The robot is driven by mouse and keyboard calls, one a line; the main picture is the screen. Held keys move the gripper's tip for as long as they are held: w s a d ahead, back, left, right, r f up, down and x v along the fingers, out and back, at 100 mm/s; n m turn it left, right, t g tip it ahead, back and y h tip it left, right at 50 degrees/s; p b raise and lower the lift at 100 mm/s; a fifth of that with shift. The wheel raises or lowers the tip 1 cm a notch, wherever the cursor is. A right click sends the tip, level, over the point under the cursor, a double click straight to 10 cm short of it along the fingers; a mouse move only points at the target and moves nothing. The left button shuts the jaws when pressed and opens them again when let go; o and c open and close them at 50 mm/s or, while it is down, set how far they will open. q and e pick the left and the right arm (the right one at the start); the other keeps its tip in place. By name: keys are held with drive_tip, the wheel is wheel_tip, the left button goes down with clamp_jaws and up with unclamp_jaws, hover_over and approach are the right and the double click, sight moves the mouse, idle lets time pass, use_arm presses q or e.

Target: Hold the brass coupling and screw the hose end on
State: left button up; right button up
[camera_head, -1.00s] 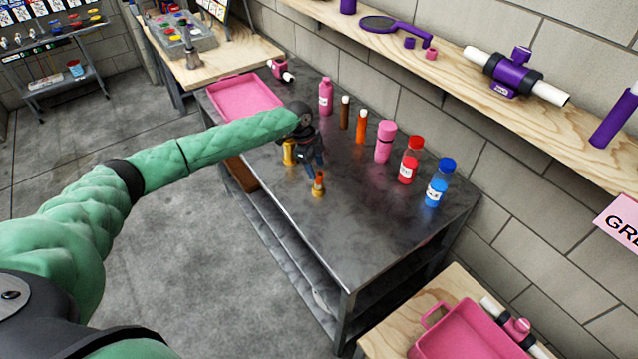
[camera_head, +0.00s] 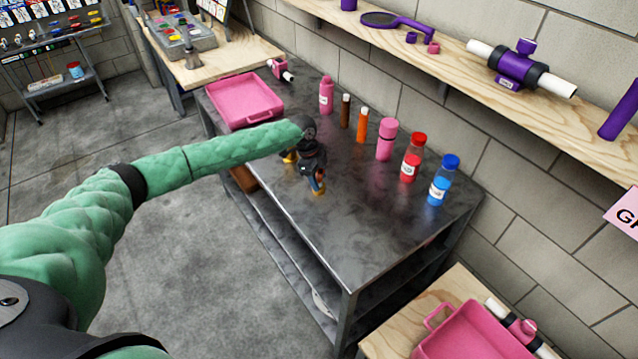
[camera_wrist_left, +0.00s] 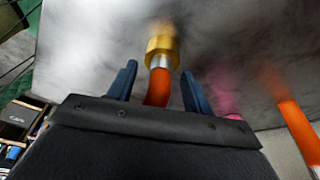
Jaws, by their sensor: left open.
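An orange hose end with a silver collar and a brass fitting stands on the metal table; its brass base (camera_head: 319,192) shows just below my left gripper (camera_head: 317,182) in the head view. In the left wrist view the hose end (camera_wrist_left: 157,88) lies between the two blue fingers, which are apart, with a gap on each side. Its brass fitting (camera_wrist_left: 163,47) is beyond the fingertips. A second brass piece (camera_head: 289,157), perhaps the coupling, is behind my left wrist and mostly hidden. My right gripper is in neither view.
On the metal table (camera_head: 350,240), a pink tray (camera_head: 279,106) lies at the far left. A row of bottles runs along the wall side, including a pink one (camera_head: 386,140), a red one (camera_head: 412,158) and a blue one (camera_head: 443,180). The table's near end is clear.

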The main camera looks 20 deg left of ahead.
use_arm(q)
drive_tip(key=shift+f, duration=0.1)
idle(0.3)
clamp_jaws()
